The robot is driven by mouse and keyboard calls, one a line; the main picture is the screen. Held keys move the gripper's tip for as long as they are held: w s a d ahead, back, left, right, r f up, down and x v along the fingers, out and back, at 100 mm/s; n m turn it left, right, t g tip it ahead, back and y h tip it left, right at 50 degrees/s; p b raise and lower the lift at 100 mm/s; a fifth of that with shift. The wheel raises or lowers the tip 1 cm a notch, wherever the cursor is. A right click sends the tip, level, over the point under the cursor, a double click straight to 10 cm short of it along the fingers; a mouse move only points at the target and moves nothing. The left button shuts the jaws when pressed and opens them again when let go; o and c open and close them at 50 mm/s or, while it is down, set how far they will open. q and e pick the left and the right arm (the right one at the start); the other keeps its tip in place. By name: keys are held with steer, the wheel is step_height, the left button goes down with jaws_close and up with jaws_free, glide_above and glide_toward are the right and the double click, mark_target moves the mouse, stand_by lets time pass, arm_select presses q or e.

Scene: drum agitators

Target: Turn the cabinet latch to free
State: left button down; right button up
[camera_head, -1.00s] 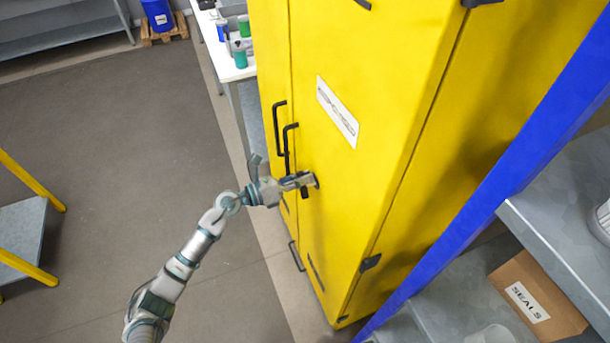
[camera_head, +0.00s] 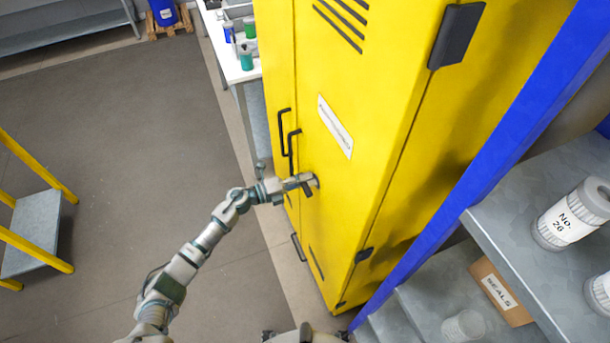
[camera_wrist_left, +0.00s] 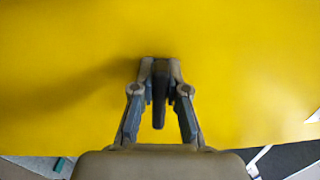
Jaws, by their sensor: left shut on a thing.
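The tall yellow cabinet (camera_head: 375,150) stands in the middle of the head view, its doors shut. My left gripper (camera_head: 309,182) is at the front of its right door, below and right of the black handles. It is shut on the dark latch (camera_head: 307,190), which is mostly covered by the fingers in the head view. In the left wrist view the latch (camera_wrist_left: 159,95) is a narrow dark bar between the two fingertips of the left gripper (camera_wrist_left: 160,72), with the yellow door behind it. My right gripper does not show.
Two black bar handles (camera_head: 292,150) stick out above my left gripper. A blue post (camera_head: 480,150) and grey shelves (camera_head: 550,180) with white jars and a SEALS box (camera_head: 500,290) are close on the right. The floor (camera_head: 130,150) on the left is mostly open.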

arm_select(q)
steer(key=shift+w+a+f+n+p, duration=0.2)
steer(key=shift+n+p, duration=0.4)
steer(key=shift+n, duration=0.5)
steer(key=shift+a, duration=0.1)
steer(key=c, duration=1.3)
jaws_free()
steer(key=shift+o, duration=0.7)
steer(key=shift+w+f, duration=0.1)
steer(key=shift+f, duration=0.05)
steer(key=shift+a, duration=0.1)
steer(key=shift+s+a, duration=0.2)
steer(key=v, duration=1.1)
steer(key=shift+a, duration=0.35)
